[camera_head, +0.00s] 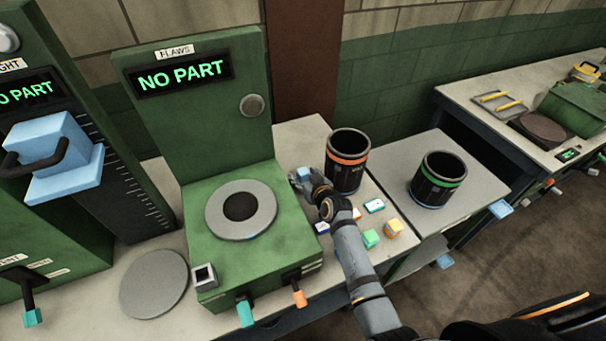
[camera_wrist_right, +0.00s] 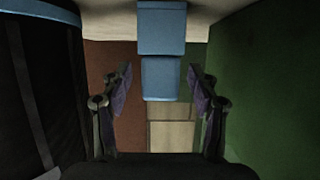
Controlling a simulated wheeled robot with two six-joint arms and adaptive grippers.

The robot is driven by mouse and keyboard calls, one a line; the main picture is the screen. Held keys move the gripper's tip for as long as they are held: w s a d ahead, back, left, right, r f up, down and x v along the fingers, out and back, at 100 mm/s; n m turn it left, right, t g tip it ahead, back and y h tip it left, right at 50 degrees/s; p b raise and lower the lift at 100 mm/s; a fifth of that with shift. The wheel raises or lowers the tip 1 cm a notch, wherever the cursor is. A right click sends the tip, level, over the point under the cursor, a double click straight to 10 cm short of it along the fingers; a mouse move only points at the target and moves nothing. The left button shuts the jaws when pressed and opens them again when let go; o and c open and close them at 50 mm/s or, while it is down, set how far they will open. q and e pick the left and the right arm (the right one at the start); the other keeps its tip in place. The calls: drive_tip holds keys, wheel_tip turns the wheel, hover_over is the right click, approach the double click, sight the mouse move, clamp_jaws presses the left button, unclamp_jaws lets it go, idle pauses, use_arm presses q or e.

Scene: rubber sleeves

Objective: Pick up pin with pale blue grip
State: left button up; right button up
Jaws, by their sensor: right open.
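A pale blue grip (camera_head: 304,173) shows at the tip of my right gripper, between the green machine and the orange-banded black bin. In the right wrist view a pale blue blocky grip (camera_wrist_right: 160,78) reaches down from the top, between the two fingers. My right gripper (camera_head: 298,181) is open around it, with gaps on both sides in the wrist view (camera_wrist_right: 160,88). The pin's shaft cannot be made out. My left gripper is not in view.
The orange-banded bin (camera_head: 347,160) stands close beside my right gripper. A green-banded bin (camera_head: 438,180) is further right. Several small coloured blocks, one green (camera_head: 370,238), lie near my forearm. The green machine (camera_head: 215,185) with a grey disc stands left.

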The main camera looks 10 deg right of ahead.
sight(303, 171)
drive_tip(key=shift+w+a+f, duration=0.1)
drive_tip(key=shift+w+f, duration=0.15)
drive_tip(key=shift+w, duration=0.2)
drive_tip(key=shift+s+r, duration=0.1)
drive_tip(key=shift+s, duration=0.05)
drive_tip(key=c, duration=1.3)
drive_tip(key=shift+o, duration=0.2)
wheel_tip(303, 171, up, 10)
drive_tip(key=shift+b, duration=0.6)
